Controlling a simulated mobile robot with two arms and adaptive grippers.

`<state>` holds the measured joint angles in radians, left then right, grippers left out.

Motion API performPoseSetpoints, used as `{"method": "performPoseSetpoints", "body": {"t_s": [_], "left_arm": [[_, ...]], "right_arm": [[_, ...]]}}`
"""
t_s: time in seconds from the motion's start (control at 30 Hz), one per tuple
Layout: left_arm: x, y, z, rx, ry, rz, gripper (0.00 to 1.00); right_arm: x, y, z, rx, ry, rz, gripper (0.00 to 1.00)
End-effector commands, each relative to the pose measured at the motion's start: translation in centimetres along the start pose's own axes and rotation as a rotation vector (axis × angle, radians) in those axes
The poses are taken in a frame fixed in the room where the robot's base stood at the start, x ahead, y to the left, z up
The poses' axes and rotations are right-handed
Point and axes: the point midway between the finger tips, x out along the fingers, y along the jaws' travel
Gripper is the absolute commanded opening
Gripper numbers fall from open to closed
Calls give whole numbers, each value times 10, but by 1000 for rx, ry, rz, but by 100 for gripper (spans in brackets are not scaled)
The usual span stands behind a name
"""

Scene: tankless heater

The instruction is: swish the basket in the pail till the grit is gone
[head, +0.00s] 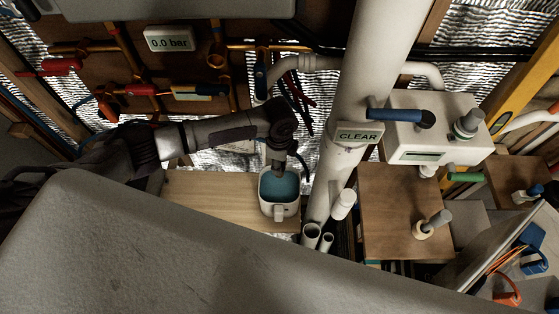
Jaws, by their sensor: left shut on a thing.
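The white pail (265,208) stands on the light wooden board near the middle of the head view, with blue-tinted water inside. My left arm comes in from the left, and its gripper (279,168) points down at the pail's far rim. The left gripper is shut on what I take to be the basket's handle. The basket itself cannot be made out; the gripper and the water hide it. Whether any grit is in the water cannot be seen. My right gripper is not in view.
A thick white pipe with a "CLEAR" sign (358,136) rises just right of the pail. A gauge sign (169,39) reads "0.0 bar" among copper pipes behind. A brown board (400,195) and a white box (425,140) are at right. The light board (215,200) left of the pail is bare.

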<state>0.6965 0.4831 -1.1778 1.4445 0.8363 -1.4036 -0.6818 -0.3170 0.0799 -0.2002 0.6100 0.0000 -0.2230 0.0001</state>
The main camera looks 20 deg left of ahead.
Motion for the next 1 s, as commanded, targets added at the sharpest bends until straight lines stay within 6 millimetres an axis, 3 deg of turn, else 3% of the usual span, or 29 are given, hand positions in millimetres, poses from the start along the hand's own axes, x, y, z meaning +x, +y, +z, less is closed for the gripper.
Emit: {"method": "performPoseSetpoints", "body": {"t_s": [0.3,1.0], "left_arm": [[36,0,0,1,0,0,0],[106,0,0,1,1,0,0]], "right_arm": [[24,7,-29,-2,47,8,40],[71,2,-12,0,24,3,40]]}}
